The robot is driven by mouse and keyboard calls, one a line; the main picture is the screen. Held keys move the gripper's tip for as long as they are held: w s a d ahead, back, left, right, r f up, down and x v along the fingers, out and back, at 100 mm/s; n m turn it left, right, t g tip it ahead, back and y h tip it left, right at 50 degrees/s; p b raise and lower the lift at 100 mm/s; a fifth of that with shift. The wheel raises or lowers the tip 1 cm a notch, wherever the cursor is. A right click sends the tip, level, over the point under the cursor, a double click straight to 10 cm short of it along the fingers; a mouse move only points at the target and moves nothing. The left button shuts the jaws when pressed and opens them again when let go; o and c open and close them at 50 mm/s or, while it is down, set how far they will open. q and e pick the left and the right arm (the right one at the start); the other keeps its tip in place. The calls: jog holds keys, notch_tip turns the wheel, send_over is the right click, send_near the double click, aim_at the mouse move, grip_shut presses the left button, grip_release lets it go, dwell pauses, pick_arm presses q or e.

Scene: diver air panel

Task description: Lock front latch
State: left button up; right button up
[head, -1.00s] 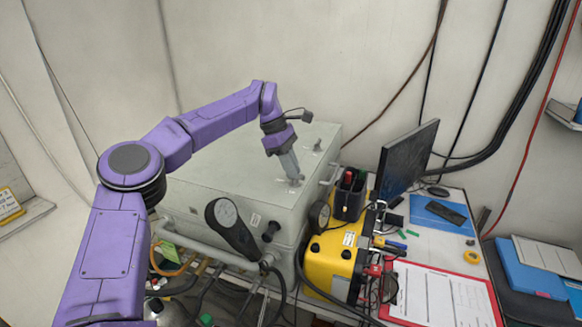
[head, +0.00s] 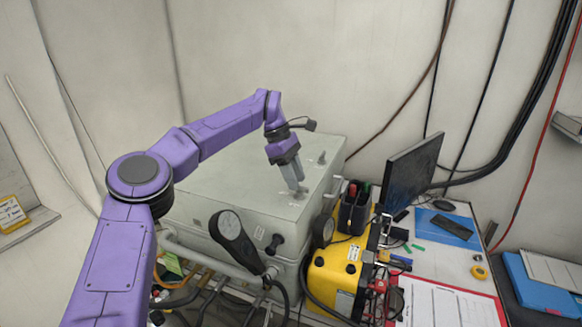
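The grey-white air panel box (head: 215,190) stands against the back wall with its lid down. Two small latches sit on its top near the right edge. The front latch (head: 298,194) is at the fingertips of my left gripper (head: 293,178), which points down at it from above. The fingers hide part of this latch, and I cannot tell whether they touch or grip it. The rear latch (head: 321,158) stands clear behind the gripper. My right gripper is out of view.
A black handset (head: 231,230) hangs on the box's front. Right of the box are a yellow case (head: 335,268), a monitor (head: 413,172) and a clipboard (head: 445,303) on a desk. Hoses and pipes run below the front. The lid's left part is clear.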

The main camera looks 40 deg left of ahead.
pick_arm(q)
jog(key=v, duration=0.9)
jog(key=shift+r, duration=0.2)
jog(key=shift+f, duration=0.1)
